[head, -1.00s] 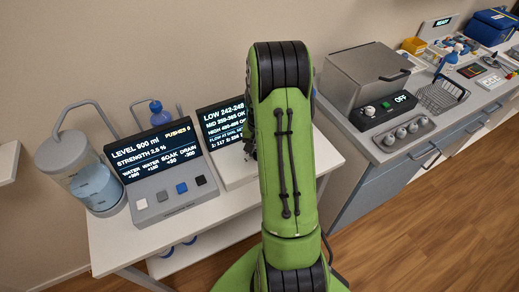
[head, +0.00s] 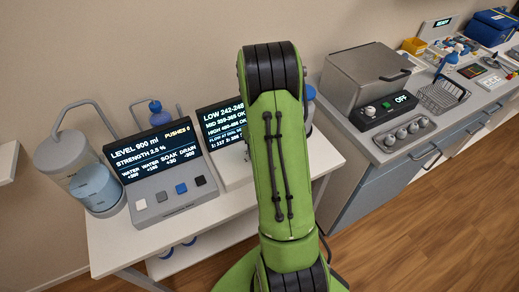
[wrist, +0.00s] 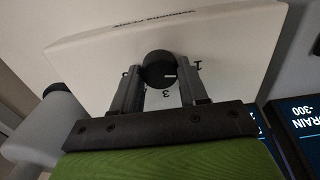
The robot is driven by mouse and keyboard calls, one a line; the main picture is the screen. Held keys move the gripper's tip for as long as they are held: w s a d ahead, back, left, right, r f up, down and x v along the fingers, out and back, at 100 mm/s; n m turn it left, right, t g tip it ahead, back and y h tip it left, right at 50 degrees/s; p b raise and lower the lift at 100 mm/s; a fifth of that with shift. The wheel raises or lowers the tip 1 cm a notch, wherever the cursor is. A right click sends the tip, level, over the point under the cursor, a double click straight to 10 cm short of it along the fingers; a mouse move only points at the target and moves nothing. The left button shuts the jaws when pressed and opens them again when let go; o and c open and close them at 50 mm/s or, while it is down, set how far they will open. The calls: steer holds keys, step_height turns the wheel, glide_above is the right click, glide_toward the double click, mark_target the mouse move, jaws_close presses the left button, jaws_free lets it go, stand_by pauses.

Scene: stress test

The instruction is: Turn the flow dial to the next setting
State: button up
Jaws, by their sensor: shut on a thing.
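The flow dial (wrist: 159,70) is a round black knob on a white panel (wrist: 225,45) in the wrist view. Its white mark points to the right, toward the side where a printed 1 stands; a printed 3 is below it. My gripper (wrist: 160,82) has one finger on each side of the dial and is shut on it. In the head view my green arm hides the dial and gripper. The flow display (head: 222,125) is partly covered by the arm; it reads LOW 242-248, MID 359-365 OK and a HIGH line.
Left of the flow display stands a level console (head: 165,175) with several buttons, and a clear tank (head: 95,185). A counter on the right holds a grey box (head: 365,75) marked OFF and a wire basket (head: 440,95). Wooden floor (head: 430,230) is clear at lower right.

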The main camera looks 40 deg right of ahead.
stand_by(0.4)
steer(key=o, duration=1)
steer(key=shift+o, duration=0.2)
step_height(320, 180, up, 16)
steer(key=p, duration=0.3)
steer(key=shift+f, duration=0.1)
